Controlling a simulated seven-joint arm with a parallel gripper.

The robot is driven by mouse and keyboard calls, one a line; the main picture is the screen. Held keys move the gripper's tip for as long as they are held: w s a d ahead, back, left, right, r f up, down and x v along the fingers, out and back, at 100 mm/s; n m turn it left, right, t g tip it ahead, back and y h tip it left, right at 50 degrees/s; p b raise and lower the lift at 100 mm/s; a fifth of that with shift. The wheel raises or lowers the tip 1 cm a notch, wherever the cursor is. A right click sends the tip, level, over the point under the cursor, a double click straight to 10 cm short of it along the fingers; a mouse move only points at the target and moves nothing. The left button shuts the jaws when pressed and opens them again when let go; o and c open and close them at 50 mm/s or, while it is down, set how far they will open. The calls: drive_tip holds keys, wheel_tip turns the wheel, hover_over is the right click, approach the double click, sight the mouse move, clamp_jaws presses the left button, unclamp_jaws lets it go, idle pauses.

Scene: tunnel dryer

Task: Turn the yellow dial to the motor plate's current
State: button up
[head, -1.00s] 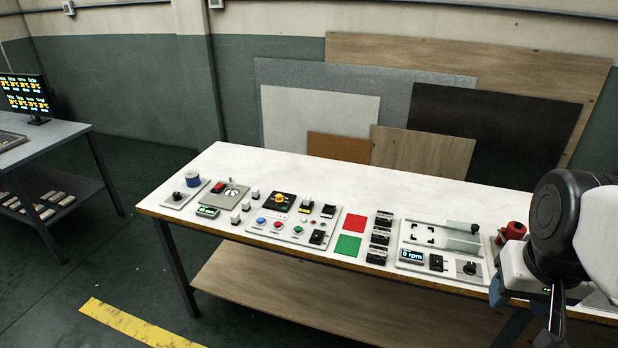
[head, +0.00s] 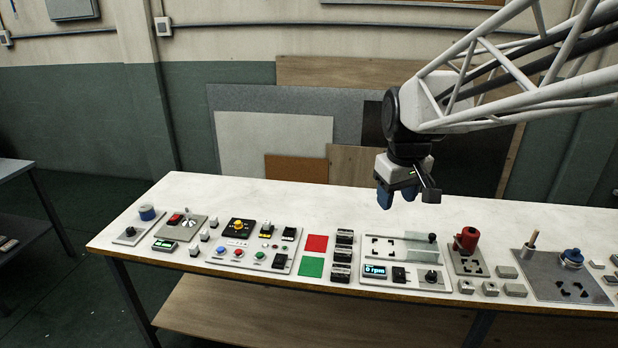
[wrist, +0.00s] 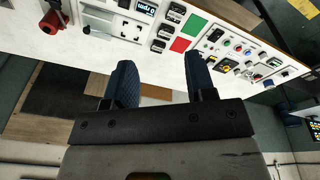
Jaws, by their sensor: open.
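The yellow dial (head: 238,224) sits on a black square base at the back left of a pale control panel (head: 222,255) on the bench. Its pointer and scale are too small to read. A small white label (head: 237,242) lies just in front of the black base; its print is unreadable, and I cannot tell whether it is the motor plate. My gripper (head: 398,194) hangs above the bench well to the right of the dial, apart from everything. In the wrist view its two blue fingers (wrist: 158,82) stand wide apart with nothing between them.
Blue, red and green buttons and black switches stand close around the dial. Between dial and gripper lie a red square (head: 316,243), a green square (head: 311,267), black blocks (head: 343,255) and a panel with an rpm display (head: 374,270). The bench's back strip (head: 270,190) is clear.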

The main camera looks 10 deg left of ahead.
drive_tip(key=w+a+f+n, duration=0.3)
drive_tip(key=w+a+n, duration=0.1)
drive_tip(key=w+a, duration=0.75)
drive_tip(key=n+g, duration=0.2)
drive_tip(key=n, duration=0.7)
approach(238, 222)
drive_tip(key=shift+s+d+f, duration=0.15)
drive_tip(key=shift+d+f, duration=0.1)
drive_tip(key=shift+f, duration=0.1)
drive_tip(key=shift+a+f, duration=0.3)
drive_tip(key=shift+a, duration=0.1)
drive_tip(key=shift+f, duration=0.1)
drive_tip(key=shift+f, duration=3.8)
